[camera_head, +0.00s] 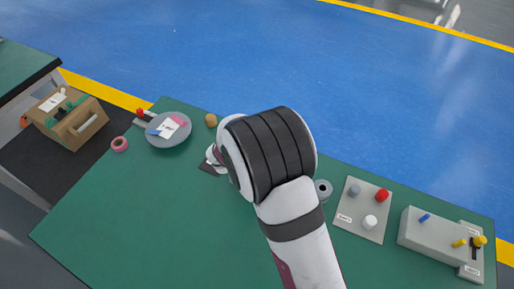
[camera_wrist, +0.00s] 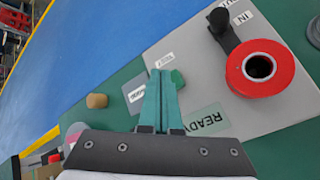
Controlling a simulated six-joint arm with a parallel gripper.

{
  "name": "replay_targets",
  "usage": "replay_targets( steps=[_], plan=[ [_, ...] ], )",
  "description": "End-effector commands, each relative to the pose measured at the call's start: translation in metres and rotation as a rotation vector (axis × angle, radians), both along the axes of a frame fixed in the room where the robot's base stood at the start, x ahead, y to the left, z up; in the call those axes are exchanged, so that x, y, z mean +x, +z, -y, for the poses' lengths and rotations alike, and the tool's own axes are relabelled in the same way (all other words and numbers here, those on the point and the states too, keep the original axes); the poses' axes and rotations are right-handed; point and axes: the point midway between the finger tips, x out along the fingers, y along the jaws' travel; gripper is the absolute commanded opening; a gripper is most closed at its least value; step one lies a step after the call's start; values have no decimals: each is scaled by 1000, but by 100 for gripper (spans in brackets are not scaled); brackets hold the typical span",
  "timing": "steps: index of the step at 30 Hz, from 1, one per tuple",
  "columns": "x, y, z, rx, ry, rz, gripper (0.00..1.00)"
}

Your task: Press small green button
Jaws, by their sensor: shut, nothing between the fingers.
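The small green button (camera_wrist: 178,78) shows in the wrist view on a light grey panel (camera_wrist: 200,60), just right of my fingertips. Whether the fingers touch it I cannot tell. My gripper (camera_wrist: 161,74) has teal fingers held together with nothing between them, pointing at the panel beside the button. A "READY" label (camera_wrist: 205,121) lies on the panel right of the fingers. In the head view my own arm covers the gripper and the button.
A red spool (camera_wrist: 241,83) stands on the panel near the button. In the head view, a grey plate (camera_head: 183,139) with small items is at left, a panel with red (camera_head: 382,196) and white (camera_head: 369,222) knobs at right, and a switch box (camera_head: 430,236) farther right. Green table is clear in front.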

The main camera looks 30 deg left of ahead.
Motion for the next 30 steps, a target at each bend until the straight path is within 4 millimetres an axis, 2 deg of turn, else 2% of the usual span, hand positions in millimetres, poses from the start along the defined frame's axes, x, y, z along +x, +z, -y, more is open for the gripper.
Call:
replay_targets(
  steps=[19, 30],
  plan=[
    [0, 0, 0, 0, 0, 0, 0],
    [0, -8, 0, 0, 0, 0, 0]
  ],
)
